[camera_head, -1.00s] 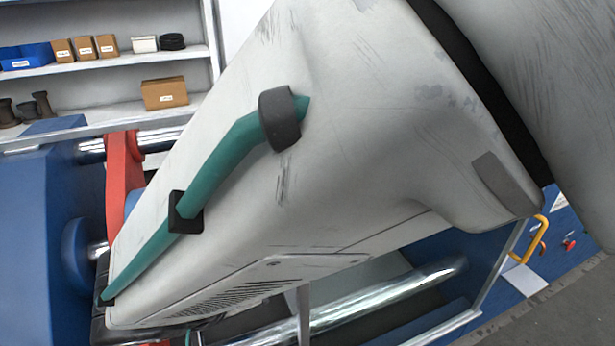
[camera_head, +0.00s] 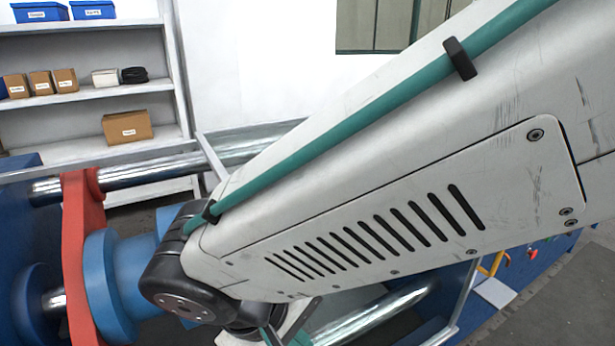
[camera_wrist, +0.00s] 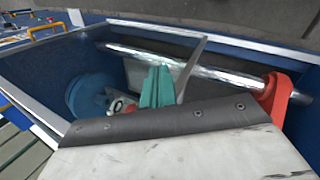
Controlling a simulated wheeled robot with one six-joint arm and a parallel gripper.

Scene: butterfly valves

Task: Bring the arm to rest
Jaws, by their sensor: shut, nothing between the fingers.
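My arm crosses the head view from the upper right to the lower middle, its pale link and dark joint filling much of the picture. My gripper (camera_wrist: 158,74) shows in the wrist view as two teal fingers side by side, shut and empty. It points into the space between the rails of the blue-framed machine.
A blue flange (camera_head: 108,285) and a red bracket (camera_head: 78,240) stand close beside my arm's dark joint. Metal rods (camera_wrist: 205,68) run across the machine. Shelves with boxes (camera_head: 127,126) stand at the back left. A yellow handle (camera_head: 490,264) is at the right.

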